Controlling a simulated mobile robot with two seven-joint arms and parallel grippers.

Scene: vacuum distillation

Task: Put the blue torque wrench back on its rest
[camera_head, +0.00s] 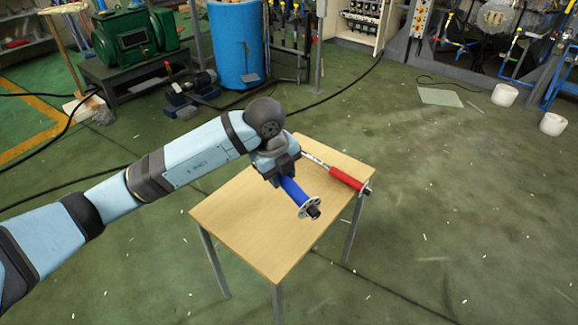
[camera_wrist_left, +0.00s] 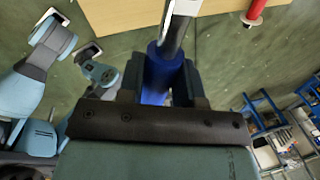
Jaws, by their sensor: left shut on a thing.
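A blue torque wrench (camera_head: 295,193) is held by its blue handle in my left gripper (camera_head: 284,174), above the wooden table (camera_head: 242,238). In the left wrist view the blue handle (camera_wrist_left: 162,72) sits between the fingers of my left gripper (camera_wrist_left: 167,85), and its metal shaft runs out past the top edge. A red-handled wrench (camera_head: 346,178) lies at the table's right side, its metal shaft pointing to the back left. No separate rest for the blue wrench can be made out; my gripper and arm hide part of the table. My right gripper cannot be made out in either view.
A blue barrel (camera_head: 236,45) and a green machine on a bench (camera_head: 133,42) stand behind the table. White buckets (camera_head: 504,95) stand at the far right. Cables cross the floor. The table's front left part is bare.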

